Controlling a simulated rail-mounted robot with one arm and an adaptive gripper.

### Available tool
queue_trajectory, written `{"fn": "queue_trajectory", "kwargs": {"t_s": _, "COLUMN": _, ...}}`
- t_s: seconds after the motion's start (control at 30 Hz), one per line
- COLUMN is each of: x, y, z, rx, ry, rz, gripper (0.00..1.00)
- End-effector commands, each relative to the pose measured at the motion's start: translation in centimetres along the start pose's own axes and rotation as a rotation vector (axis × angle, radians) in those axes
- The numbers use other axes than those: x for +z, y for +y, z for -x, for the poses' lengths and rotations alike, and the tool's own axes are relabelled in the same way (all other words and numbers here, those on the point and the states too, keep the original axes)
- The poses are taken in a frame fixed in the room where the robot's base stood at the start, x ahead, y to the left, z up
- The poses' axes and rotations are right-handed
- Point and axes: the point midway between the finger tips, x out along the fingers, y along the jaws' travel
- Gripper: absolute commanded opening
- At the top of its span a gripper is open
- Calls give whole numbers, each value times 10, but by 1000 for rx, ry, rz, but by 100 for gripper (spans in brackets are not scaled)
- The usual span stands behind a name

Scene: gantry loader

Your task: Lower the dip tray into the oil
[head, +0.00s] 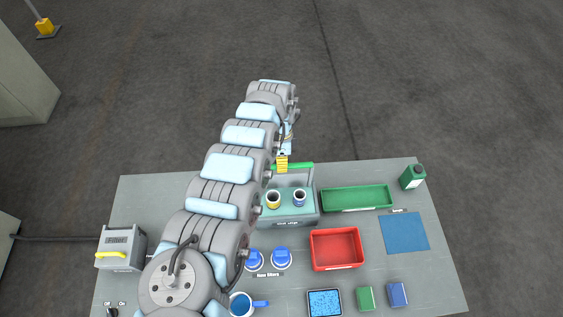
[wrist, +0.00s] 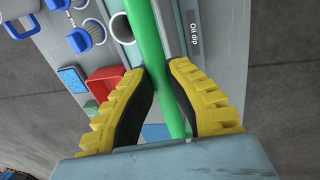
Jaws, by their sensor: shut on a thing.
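The dip tray's green handle bar (head: 305,165) shows at the back of the oil dip box (head: 290,222), a grey-teal box labelled "Oil dip". In the wrist view the green bar (wrist: 148,35) runs between the yellow fingers of my gripper (wrist: 165,95), which is shut on it. In the head view my gripper (head: 282,163) is at the back edge of the box, partly behind my arm. Two round filters, one yellow-rimmed (head: 273,200) and one blue-rimmed (head: 299,198), stand upright in the box area. The tray's bottom and the oil level are hidden, so its depth cannot be told.
A long green bin (head: 388,196) is right of the dip box, with a red bin (head: 337,264) in front. Blue filters (head: 281,258), a blue mug (head: 241,304) and a blue-filled tray (head: 324,302) are nearer. A green bottle (head: 412,178) stands at the back right.

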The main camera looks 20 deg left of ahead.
Motion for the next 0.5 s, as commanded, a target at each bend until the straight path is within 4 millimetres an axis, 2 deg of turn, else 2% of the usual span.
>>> {"fn": "queue_trajectory", "kwargs": {"t_s": 0.03, "x": -1, "y": -2, "z": -14, "rx": 1, "ry": 0, "rz": -1, "gripper": 0}}
{"fn": "queue_trajectory", "kwargs": {"t_s": 0.2, "x": -2, "y": -8, "z": -50, "rx": 4, "ry": 0, "rz": -1, "gripper": 0}}
{"fn": "queue_trajectory", "kwargs": {"t_s": 0.33, "x": -1, "y": -12, "z": -69, "rx": 5, "ry": 0, "rz": -1, "gripper": 0}}
{"fn": "queue_trajectory", "kwargs": {"t_s": 0.5, "x": -1, "y": -14, "z": -80, "rx": 4, "ry": 0, "rz": -1, "gripper": 0}}
